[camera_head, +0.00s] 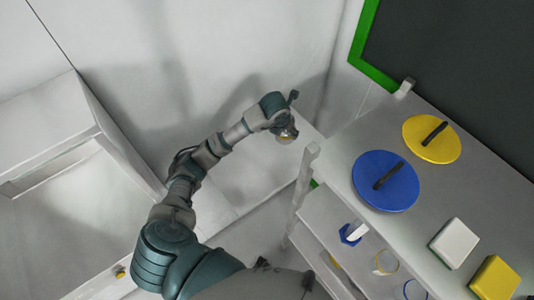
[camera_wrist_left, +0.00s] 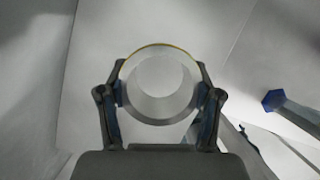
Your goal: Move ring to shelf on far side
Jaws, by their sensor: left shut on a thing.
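The ring (camera_wrist_left: 160,108), a clear, round piece with a thin yellow rim, sits between the two fingers of my left gripper (camera_wrist_left: 160,92) in the left wrist view. The fingers touch it from both sides, and its open middle faces the camera. In the head view my left gripper (camera_head: 287,118) reaches out over a low pale surface, left of the rack's corner post, with the ring (camera_head: 287,136) small and partly hidden at its tip. A white rack (camera_head: 390,125) with lower shelves (camera_head: 325,215) stands at the right. My right gripper does not show.
A blue disc (camera_head: 398,190) and a yellow disc (camera_head: 447,145) with dark handles lie on the rack top, with white (camera_head: 454,243) and yellow (camera_head: 495,278) blocks. Other rings (camera_head: 386,262) and a blue-ended piece (camera_head: 350,235) are on a lower shelf. A white cabinet (camera_head: 60,125) stands left.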

